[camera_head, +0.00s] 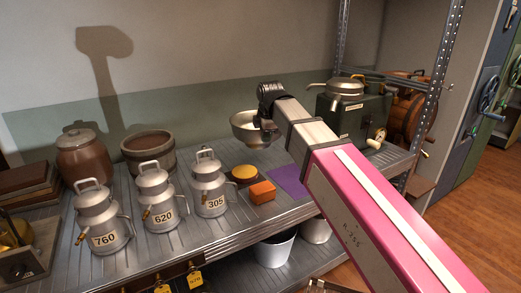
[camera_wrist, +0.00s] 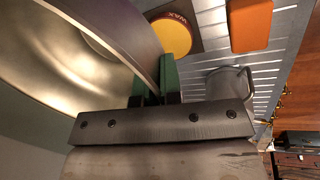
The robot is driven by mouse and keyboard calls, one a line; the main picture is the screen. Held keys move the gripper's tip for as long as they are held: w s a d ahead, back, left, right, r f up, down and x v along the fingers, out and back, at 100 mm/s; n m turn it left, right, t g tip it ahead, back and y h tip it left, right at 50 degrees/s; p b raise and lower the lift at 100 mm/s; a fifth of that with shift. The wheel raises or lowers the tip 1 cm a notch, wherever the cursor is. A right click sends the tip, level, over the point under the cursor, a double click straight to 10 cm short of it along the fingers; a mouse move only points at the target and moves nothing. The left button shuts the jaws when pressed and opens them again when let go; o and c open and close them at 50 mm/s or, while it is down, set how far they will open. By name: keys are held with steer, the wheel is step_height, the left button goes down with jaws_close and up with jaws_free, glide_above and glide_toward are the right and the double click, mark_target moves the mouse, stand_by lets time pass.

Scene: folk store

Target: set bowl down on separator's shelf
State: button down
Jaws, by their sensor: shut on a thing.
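A metal bowl (camera_head: 248,130) hangs roughly upright over the back of the grey metal shelf (camera_head: 228,222). In the wrist view the bowl (camera_wrist: 75,60) fills the left side, its shiny inside showing. My gripper (camera_head: 268,124) is shut on the bowl's right rim. In the wrist view the green fingers of my gripper (camera_wrist: 157,82) pinch that rim. The green separator (camera_head: 352,118), with a silver pan on top, stands on the same shelf to the right, partly behind my arm. The bowl's underside and its gap to the shelf are hard to judge.
A purple mat (camera_head: 288,180), an orange block (camera_head: 262,192) and a yellow wax tin (camera_head: 244,173) lie below and in front of the bowl. Numbered milk cans (camera_head: 209,188) stand left of them. A brown pot (camera_head: 148,152) is behind. A shelf post (camera_head: 434,95) rises at right.

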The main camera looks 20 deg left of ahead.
steer(key=w+f, duration=0.2)
steer(key=w, duration=0.2)
steer(key=w+a+f, duration=0.1)
steer(key=w+f, duration=0.1)
steer(key=w, duration=0.2)
steer(key=w+f, duration=0.2)
steer(key=w, duration=0.1)
steer(key=shift+w+a+f, duration=0.15)
steer(key=shift+w+f, duration=0.2)
steer(key=shift+w, duration=0.05)
steer(key=shift+s+d+x, duration=0.15)
steer(key=shift+x, duration=0.9)
steer(key=shift+s+d+x, duration=0.15)
steer(key=shift+x, duration=0.85)
steer(key=shift+f, duration=0.2)
steer(key=c, duration=1.3)
jaws_free()
steer(key=v, duration=1.2)
